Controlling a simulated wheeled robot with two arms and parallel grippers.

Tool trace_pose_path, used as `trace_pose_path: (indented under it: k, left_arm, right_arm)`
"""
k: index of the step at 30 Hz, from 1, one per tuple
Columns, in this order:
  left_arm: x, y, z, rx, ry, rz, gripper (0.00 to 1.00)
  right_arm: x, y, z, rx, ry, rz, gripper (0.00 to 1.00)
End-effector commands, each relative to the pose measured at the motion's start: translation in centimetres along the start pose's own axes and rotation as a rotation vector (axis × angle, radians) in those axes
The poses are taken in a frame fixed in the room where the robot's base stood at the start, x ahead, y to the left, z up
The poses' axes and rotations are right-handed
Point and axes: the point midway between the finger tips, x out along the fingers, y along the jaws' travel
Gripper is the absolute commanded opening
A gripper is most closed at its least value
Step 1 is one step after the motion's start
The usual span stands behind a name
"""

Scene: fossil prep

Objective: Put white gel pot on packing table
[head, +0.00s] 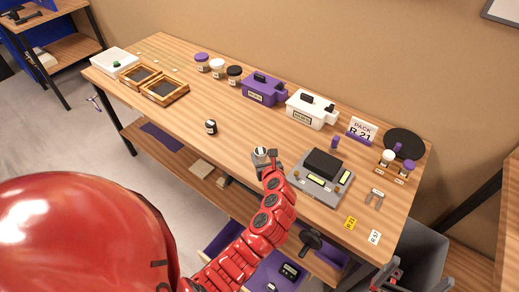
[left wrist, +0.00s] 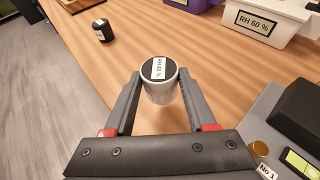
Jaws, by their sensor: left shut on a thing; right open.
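The white gel pot (left wrist: 160,82) has a white body and a black top with a white label. My left gripper (left wrist: 158,95) is shut on it, one finger on each side. In the head view the pot (head: 260,154) is upright at the fingertips of my left gripper (head: 266,160), over the front of the long wooden table (head: 228,122). I cannot tell whether its base touches the wood. My right gripper (head: 385,277) shows only partly at the bottom right, open, off the table's front edge. A "PACK R-21" sign (head: 362,129) stands at the table's right.
A black pot (head: 211,127) stands left of the held pot. A grey device (head: 323,177) is close on the right. Purple (head: 264,90) and white (head: 311,110) boxes and several jars line the back. Wooden frames (head: 165,91) lie left. Bare wood surrounds the black pot.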

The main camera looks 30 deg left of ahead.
Motion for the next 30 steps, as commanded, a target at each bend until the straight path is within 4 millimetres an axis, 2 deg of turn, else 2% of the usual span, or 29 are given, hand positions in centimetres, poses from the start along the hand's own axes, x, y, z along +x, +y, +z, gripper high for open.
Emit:
trace_pose_path:
  k: [3,7,11,15,18,29,30]
  left_arm:
    - [2.2,-0.2,1.0,-0.001,-0.001,0.004,0.01]
    - [3.5,-0.4,1.1,0.000,0.002,0.004,0.01]
    - [4.1,-0.5,0.6,0.002,0.001,0.001,0.01]
    - [4.9,-0.5,-1.4,0.003,0.004,0.004,0.01]
    - [5.1,-0.6,-2.0,0.001,0.000,-0.001,0.01]
    - [5.3,-0.6,-2.4,0.000,-0.001,0.000,0.01]
    - [5.3,-0.6,-2.5,0.000,-0.001,0.000,0.58]
  right_arm:
    - [0.7,0.0,-0.1,0.000,0.000,0.000,1.00]
    - [0.8,0.0,-0.1,0.000,0.000,0.000,1.00]
    - [0.9,0.0,-0.2,0.000,0.000,0.000,1.00]
    - [1.0,0.1,-0.2,0.000,0.000,0.000,1.00]
    - [1.0,0.1,-0.2,0.000,0.000,0.000,1.00]
    - [0.8,0.0,-0.1,0.000,0.000,0.000,1.00]
    - [0.8,0.0,-0.1,0.000,0.000,0.000,1.00]
